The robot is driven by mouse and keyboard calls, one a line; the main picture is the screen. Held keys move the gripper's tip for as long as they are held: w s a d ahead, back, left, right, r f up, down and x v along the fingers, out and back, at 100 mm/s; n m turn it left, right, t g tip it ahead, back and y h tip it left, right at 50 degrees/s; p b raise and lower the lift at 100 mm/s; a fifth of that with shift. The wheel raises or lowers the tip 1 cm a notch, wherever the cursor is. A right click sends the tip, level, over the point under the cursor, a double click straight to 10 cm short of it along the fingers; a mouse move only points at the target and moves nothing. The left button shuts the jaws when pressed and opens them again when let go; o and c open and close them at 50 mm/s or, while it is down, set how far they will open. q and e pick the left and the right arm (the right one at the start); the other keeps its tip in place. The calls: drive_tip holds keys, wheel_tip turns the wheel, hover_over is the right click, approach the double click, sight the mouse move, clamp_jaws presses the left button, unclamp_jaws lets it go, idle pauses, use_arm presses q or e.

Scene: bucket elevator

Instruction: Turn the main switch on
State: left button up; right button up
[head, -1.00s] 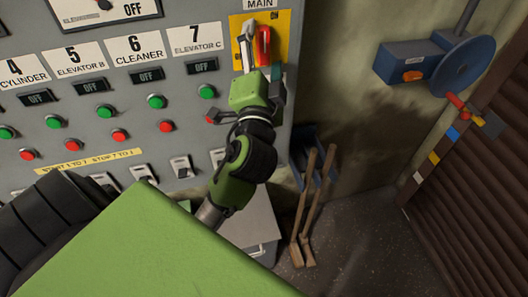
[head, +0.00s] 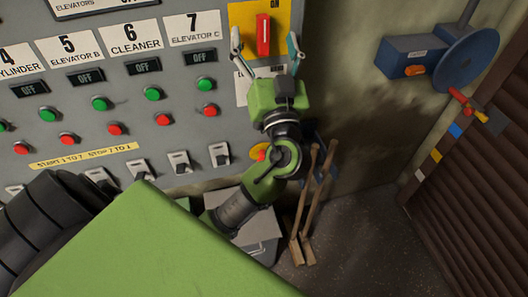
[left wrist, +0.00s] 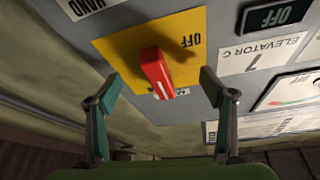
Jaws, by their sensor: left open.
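The main switch is a red handle (head: 263,35) on a yellow plate (head: 276,15) at the top right of the grey panel. In the head view the handle stands upright. My left gripper (head: 266,45) is open, with one finger on each side of the handle. In the left wrist view the red handle (left wrist: 157,72) lies between the spread fingertips (left wrist: 160,87), with clear gaps to both. An OFF label shows on the yellow plate there (left wrist: 120,45). I cannot tell how far the fingertips are from the plate. My right gripper is not in view.
Green buttons (head: 152,93), red buttons (head: 138,125) and small toggle switches (head: 180,161) fill the panel to the left. A blue box with a wheel (head: 402,57) is on the wall at the right. Wooden handles (head: 311,205) lean below.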

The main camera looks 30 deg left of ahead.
use_arm(q)
drive_tip(key=n+y+p, duration=0.1)
drive_tip(key=n, duration=0.1)
drive_tip(key=n+g+p, duration=0.1)
drive_tip(key=shift+r+n+g+y, duration=0.2)
drive_tip(key=shift+n+g+y, duration=0.1)
drive_tip(key=shift+n+y, duration=0.1)
drive_tip(key=shift+s+d+f+b, duration=0.25)
drive_tip(key=shift+d+f+b, duration=0.05)
drive_tip(key=shift+f+b, duration=0.2)
drive_tip(key=shift+s+d+f+b, duration=0.2)
drive_tip(key=shift+d+f+b, duration=0.05)
drive_tip(key=shift+f+b, duration=0.2)
drive_tip(key=b+v, duration=0.8)
drive_tip(key=v, duration=0.3)
drive_tip(key=a+f+m+g+h, duration=0.2)
drive_tip(key=f+m+h, duration=0.1)
drive_tip(key=f, duration=0.8)
drive_tip(key=a+f+m+g+h, duration=0.1)
drive_tip(key=f+h, duration=0.4)
drive_tip(key=f, duration=0.6)
drive_tip(key=shift+s+a+f+m+g+h+p, duration=0.3)
drive_tip(key=shift+m+g, duration=0.3)
drive_tip(key=shift+m, duration=0.4)
